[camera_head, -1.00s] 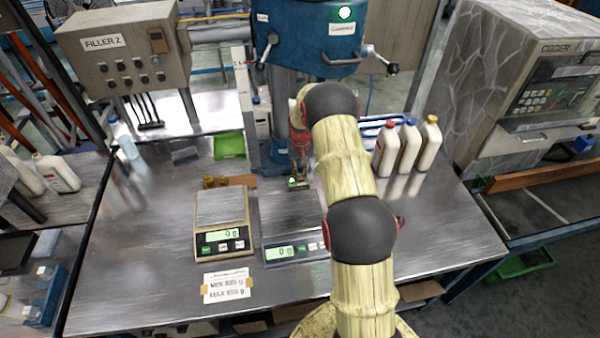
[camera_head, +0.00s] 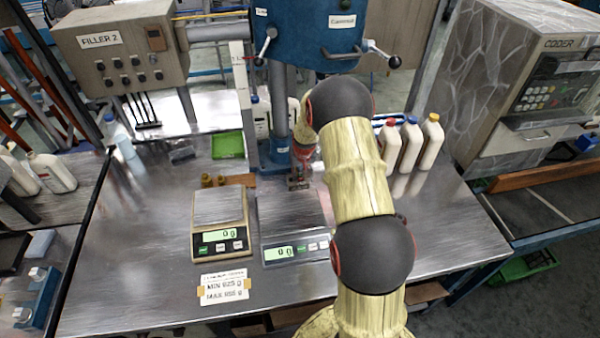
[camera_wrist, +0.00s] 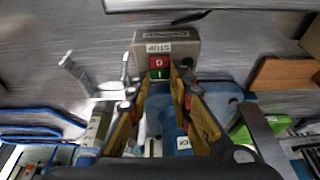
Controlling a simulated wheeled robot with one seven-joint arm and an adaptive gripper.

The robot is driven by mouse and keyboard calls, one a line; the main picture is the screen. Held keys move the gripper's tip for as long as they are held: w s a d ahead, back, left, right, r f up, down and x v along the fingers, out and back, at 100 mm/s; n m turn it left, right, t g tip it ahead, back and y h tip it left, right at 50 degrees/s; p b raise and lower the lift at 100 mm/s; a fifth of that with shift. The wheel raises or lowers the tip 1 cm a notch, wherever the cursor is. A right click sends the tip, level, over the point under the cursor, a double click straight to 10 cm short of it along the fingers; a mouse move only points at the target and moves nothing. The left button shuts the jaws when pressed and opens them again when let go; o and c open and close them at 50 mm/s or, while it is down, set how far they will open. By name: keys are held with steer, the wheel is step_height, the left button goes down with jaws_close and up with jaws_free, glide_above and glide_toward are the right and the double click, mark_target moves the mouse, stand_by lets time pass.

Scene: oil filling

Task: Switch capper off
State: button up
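The blue capper (camera_head: 312,40) stands at the back of the steel table, partly behind my arm. Its small switch box (camera_wrist: 145,48) has a STOP label, a red button (camera_wrist: 158,62) and a green button (camera_wrist: 158,74) in the wrist view. The box shows only small at the capper's foot in the head view (camera_head: 297,184). My gripper (camera_wrist: 158,88) has its two fingers apart, with the buttons showing between them and nothing held. In the head view my gripper (camera_head: 303,152) is just above the switch box, partly hidden by my arm. I cannot tell whether it touches the box.
Two scales (camera_head: 218,207) (camera_head: 290,215) stand in front of the capper. Capped bottles (camera_head: 410,145) are to the right. The FILLER 2 box (camera_head: 120,50) is at the back left and the coder (camera_head: 540,90) at the right. The front left of the table is clear.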

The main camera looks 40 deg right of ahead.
steer(key=o, duration=0.4)
steer(key=shift+c, duration=0.2)
steer(key=shift+r, duration=0.1)
steer(key=v, duration=1.1)
steer(key=shift+r, duration=0.35)
steer(key=shift+s+a, duration=0.15)
steer(key=shift+s, duration=0.1)
